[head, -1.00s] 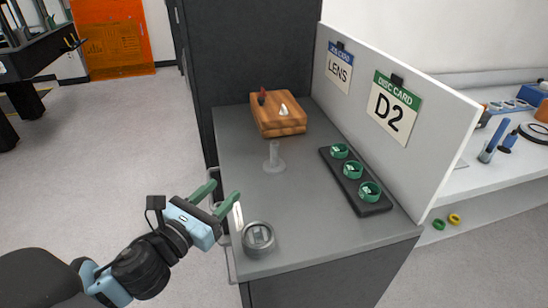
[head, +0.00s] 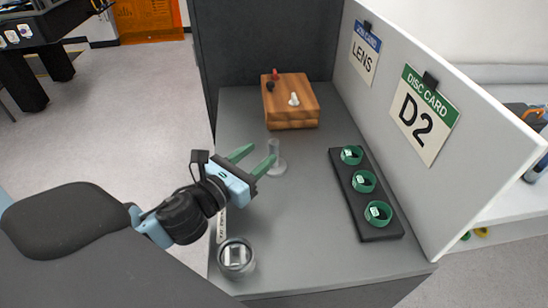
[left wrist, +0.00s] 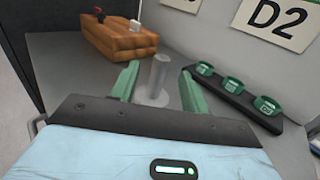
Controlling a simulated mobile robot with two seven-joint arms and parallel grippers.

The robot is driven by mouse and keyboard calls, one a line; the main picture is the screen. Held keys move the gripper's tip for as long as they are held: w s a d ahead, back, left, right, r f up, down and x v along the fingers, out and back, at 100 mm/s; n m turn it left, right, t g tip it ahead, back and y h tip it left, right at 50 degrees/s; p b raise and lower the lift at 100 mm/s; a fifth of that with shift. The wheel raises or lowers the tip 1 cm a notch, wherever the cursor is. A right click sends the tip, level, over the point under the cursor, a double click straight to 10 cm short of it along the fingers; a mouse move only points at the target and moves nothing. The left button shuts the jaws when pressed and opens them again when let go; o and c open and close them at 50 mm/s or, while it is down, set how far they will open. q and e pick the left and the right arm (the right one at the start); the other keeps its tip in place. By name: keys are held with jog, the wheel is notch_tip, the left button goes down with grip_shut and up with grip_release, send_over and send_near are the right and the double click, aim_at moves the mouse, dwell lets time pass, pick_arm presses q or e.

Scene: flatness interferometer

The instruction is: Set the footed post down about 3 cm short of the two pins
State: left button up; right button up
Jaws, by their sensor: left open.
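The footed post (head: 275,151), a clear grey cylinder on a round foot, stands upright on the grey bench. My left gripper (head: 262,153) is open, its green fingers pointing at the post, with nothing held. In the left wrist view the post (left wrist: 159,76) shows in the gap between the fingers (left wrist: 158,76); I cannot tell whether its shaft is between the tips or just beyond them. A wooden block (head: 290,107) behind it carries a white peg (head: 294,99) and red and black knobs (head: 272,80). I cannot tell which are the two pins. My right gripper is out of view.
A black rack (head: 376,227) with three green rings stands to the right. A round grey metal piece (head: 236,258) sits at the near left bench edge. A pale partition (head: 460,160) with LENS and D2 cards bounds the right. Bench between post and rack is clear.

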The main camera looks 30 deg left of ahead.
aim_at(270, 145)
pick_arm(q)
jog(key=shift+w+d, duration=0.1)
jog(key=shift+w, duration=0.35)
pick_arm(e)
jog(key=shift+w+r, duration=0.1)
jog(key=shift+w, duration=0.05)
pick_arm(q)
jog(key=w, duration=0.4)
jog(key=shift+w+d+r+p, duration=0.2)
jog(key=shift+d+r+p, duration=0.05)
jog(key=shift+d+p, duration=0.15)
jog(key=shift+w, duration=0.35)
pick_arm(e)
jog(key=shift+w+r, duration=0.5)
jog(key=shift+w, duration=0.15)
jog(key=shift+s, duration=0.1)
pick_arm(q)
jog(key=c, duration=0.4)
grip_shut()
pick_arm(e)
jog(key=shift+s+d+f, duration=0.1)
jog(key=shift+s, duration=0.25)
